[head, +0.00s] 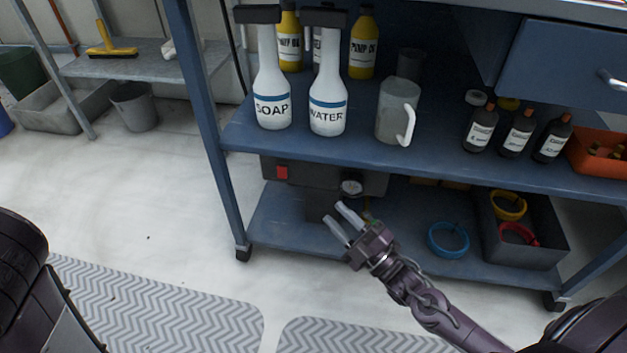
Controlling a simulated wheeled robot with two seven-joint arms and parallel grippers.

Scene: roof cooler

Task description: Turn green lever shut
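I cannot make out a green lever in the head view. A dark grey unit (320,182) with a red switch (282,173) and a round white gauge (352,187) sits under the middle shelf of the blue cart. My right gripper (332,212) is in front of the unit, just below and left of the gauge in the picture. Its two pale fingers are apart with nothing visible between them. A small yellowish part (368,207) shows behind the gripper, mostly hidden by it. My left gripper is out of view.
The middle shelf (300,150) holds soap (272,95) and water (327,100) bottles, a jug (397,110) and several dark bottles. A blue ring (448,239) and a grey bin (540,245) are on the lower shelf. A blue post (207,110) stands left.

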